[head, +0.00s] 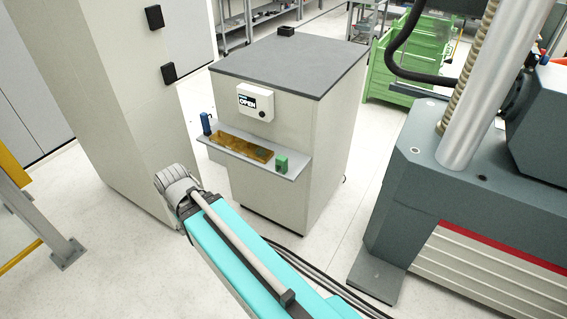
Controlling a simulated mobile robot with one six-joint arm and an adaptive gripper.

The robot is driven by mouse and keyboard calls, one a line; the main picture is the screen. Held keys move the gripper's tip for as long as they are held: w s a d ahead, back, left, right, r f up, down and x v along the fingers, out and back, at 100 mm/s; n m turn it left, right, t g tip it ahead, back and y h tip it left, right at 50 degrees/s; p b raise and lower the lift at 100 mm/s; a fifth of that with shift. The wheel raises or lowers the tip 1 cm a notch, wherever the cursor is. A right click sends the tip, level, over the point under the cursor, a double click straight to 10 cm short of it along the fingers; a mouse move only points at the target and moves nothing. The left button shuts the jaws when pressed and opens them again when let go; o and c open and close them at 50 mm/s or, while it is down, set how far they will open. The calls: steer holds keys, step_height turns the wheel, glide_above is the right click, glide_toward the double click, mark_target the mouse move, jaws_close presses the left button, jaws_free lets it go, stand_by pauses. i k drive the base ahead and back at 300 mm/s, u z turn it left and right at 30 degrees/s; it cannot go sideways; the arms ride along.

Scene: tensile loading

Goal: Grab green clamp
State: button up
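The green clamp (281,163) is a small green block-like piece. It stands upright near the right end of a narrow grey shelf (291,174) on the front of a pale cabinet. Nothing covers it in the head view. My turquoise arm reaches up from the bottom of the picture to a grey ribbed joint left of the shelf. My gripper does not show, so its fingers and its distance from the clamp cannot be seen.
A blue piece (206,123) stands at the shelf's left end. An amber tray (240,147) lies between it and the clamp. A control box reading OPEN (255,102) sits above. A tall pale cabinet (105,95) stands left, a large grey machine (465,170) right.

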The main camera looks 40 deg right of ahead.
mark_target(281, 161)
steer(key=z, duration=0.05)
steer(key=k, duration=1.3)
steer(key=z, duration=1.15)
steer(key=i, duration=1)
